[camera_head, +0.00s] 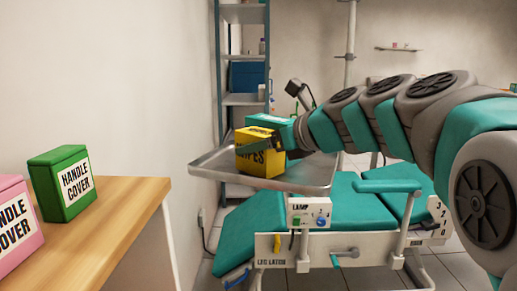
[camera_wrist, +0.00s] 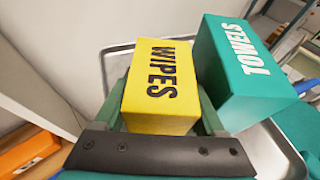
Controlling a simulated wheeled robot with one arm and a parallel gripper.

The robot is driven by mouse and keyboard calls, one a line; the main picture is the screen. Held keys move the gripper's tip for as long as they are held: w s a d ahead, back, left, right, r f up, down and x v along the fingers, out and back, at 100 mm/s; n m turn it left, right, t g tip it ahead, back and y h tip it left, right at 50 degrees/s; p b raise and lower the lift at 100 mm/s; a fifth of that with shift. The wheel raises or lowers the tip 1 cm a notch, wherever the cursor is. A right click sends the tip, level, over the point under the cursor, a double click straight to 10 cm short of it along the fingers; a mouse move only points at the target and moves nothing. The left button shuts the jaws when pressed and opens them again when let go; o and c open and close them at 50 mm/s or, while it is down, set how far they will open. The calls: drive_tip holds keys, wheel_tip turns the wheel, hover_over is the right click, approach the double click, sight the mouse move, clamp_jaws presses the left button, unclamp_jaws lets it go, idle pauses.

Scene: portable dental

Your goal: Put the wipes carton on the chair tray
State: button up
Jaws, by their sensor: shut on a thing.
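The yellow wipes carton (camera_head: 259,160) is upright at the metal chair tray (camera_head: 304,176), over its left part. My gripper (camera_head: 262,144) is shut on the carton, and in the wrist view its fingers lie along two sides of the yellow carton (camera_wrist: 160,84). Whether the carton's base touches the tray (camera_wrist: 283,150) or hangs just above it, I cannot tell. A teal towels carton (camera_wrist: 240,72) stands close beside it on the tray, and it shows partly behind my gripper in the head view (camera_head: 268,121).
A wooden counter (camera_head: 128,207) at the left holds a green handle cover box (camera_head: 62,184) and a pink one (camera_head: 14,228). The teal dental chair (camera_head: 335,205) is below the tray. A metal shelf unit (camera_head: 241,99) stands behind it.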

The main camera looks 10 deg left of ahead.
drive_tip(key=shift+f, duration=0.2)
drive_tip(key=o, duration=1.2)
drive_tip(key=shift+c, duration=0.2)
drive_tip(key=shift+d+r, duration=0.15)
drive_tip(key=shift+r, duration=0.05)
drive_tip(key=v, duration=1.1)
drive_tip(key=shift+s+d, duration=0.25)
drive_tip(key=shift+s, duration=0.05)
